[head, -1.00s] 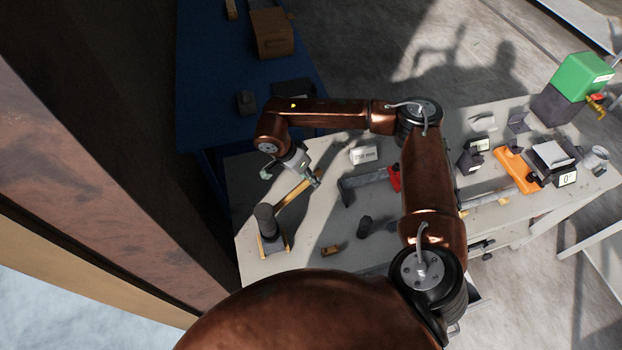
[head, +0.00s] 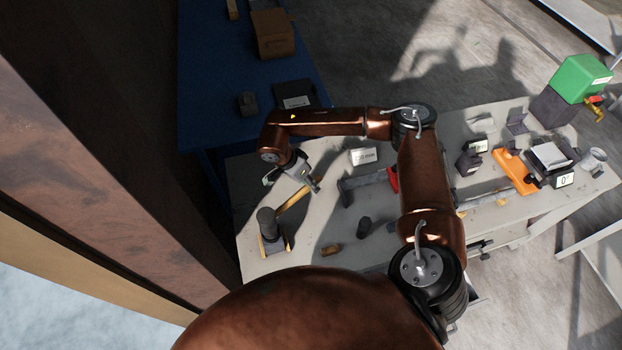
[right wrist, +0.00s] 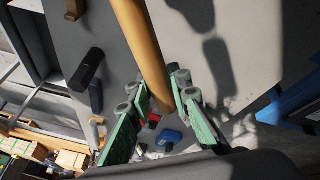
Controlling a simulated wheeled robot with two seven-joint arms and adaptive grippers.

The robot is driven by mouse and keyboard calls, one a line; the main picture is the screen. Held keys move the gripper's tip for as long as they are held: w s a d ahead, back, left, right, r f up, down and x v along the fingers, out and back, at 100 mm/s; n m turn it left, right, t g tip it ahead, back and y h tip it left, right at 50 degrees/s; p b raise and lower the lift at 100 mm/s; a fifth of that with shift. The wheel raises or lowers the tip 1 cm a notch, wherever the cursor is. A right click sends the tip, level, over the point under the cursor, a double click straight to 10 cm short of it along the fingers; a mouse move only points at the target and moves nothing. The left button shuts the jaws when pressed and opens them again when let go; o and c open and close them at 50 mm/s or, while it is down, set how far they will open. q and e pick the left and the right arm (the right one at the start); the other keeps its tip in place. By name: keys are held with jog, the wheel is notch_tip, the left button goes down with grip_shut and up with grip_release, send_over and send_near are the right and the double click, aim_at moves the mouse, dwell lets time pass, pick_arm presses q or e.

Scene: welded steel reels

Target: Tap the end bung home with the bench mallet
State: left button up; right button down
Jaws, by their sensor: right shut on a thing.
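The bench mallet has a pale wooden handle (head: 292,199) and a dark round head (head: 267,222) at the left end of the grey bench. My right gripper (head: 293,182) is shut on the handle, near the end away from the head. In the right wrist view the handle (right wrist: 140,45) runs down between the green-padded fingers (right wrist: 160,112). A small brown piece (head: 331,249) and a dark upright cylinder (head: 364,227) stand on the bench to the right; I cannot tell whether either is the end bung. My left gripper is out of view.
An orange tool (head: 515,171) and a green container (head: 580,76) are farther right. A blue table (head: 210,100) stands behind. My right arm covers mid-bench.

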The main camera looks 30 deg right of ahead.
jog(key=shift+s+a+r, duration=0.1)
jog(key=shift+r, duration=0.5)
jog(key=shift+r+p, duration=2.05)
jog(key=shift+r, duration=1.95)
